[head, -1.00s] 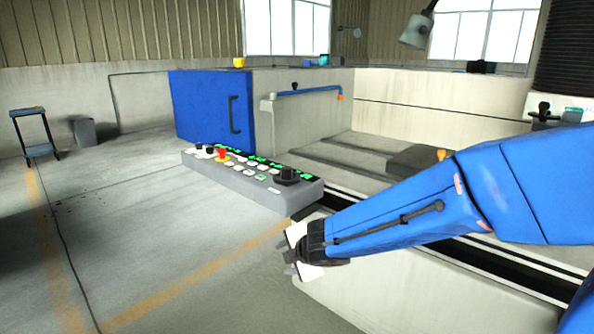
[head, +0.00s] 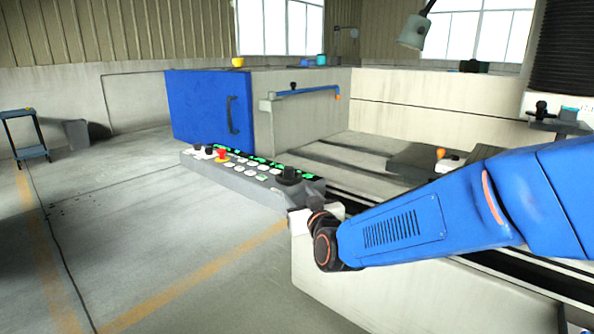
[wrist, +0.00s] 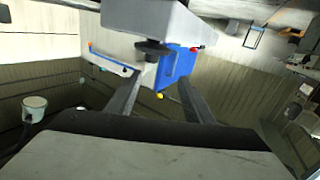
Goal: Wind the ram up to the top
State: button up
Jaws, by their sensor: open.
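The control panel (head: 235,176), a grey box with several lit green keys, a red button and a black knob (head: 288,176) at its near right end, juts out by the machine. A black bellows column (head: 567,50), perhaps the ram, is cut off at the upper right. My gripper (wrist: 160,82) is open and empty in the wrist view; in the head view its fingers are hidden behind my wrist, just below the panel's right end. The wrist view is roughly upside down, with the panel (wrist: 165,18) and its knob (wrist: 152,48) just beyond the left finger.
A blue-doored cabinet (head: 198,108) stands behind the panel. A lamp (head: 415,32) hangs above. The floor at left is clear up to a trolley (head: 25,130) and bin (head: 76,133).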

aim_at(290, 171)
jog(key=shift+m+h, duration=0.4)
jog(key=shift+m, duration=0.2)
jog(key=x, duration=0.5)
jog(key=d+x, duration=0.1)
jog(key=x, duration=0.5)
jog(key=r+x, duration=0.1)
jog(key=x, duration=0.5)
jog(key=shift+w+d+r, duration=0.1)
jog(key=shift+w, duration=0.3)
jog(key=c, duration=1)
